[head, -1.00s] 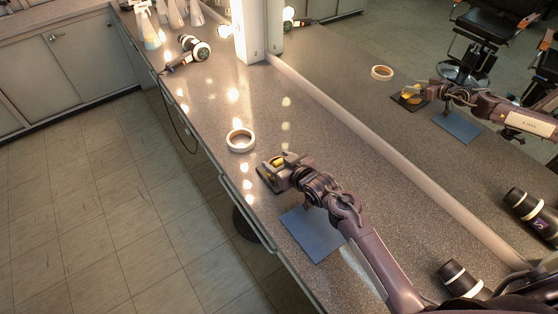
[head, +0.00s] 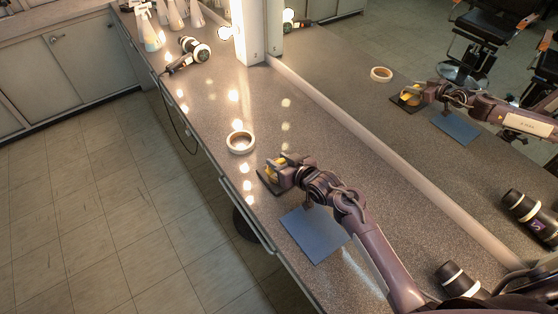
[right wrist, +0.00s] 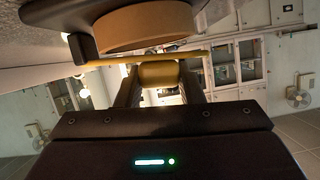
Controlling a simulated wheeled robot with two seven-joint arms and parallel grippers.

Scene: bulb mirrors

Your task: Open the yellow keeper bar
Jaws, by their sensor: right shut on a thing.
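The yellow keeper bar (head: 281,160) shows at the dark fixture (head: 268,182) on the counter, partly covered by my right gripper. In the right wrist view the bar (right wrist: 195,55) runs as a thin yellow strip beside a tan round disc (right wrist: 145,27) on a dark holder. My right gripper (head: 284,166) is at the fixture. In the right wrist view its fingers (right wrist: 160,75) are shut on a yellow block that appears to be the bar's grip. The bar's hinge end is hard to make out. My left gripper is not in view.
A white tape ring (head: 240,141) lies behind the fixture. A blue mat (head: 314,234) lies under my right forearm. The wall mirror runs along the right and reflects the arm and fixture. The counter edge is at left.

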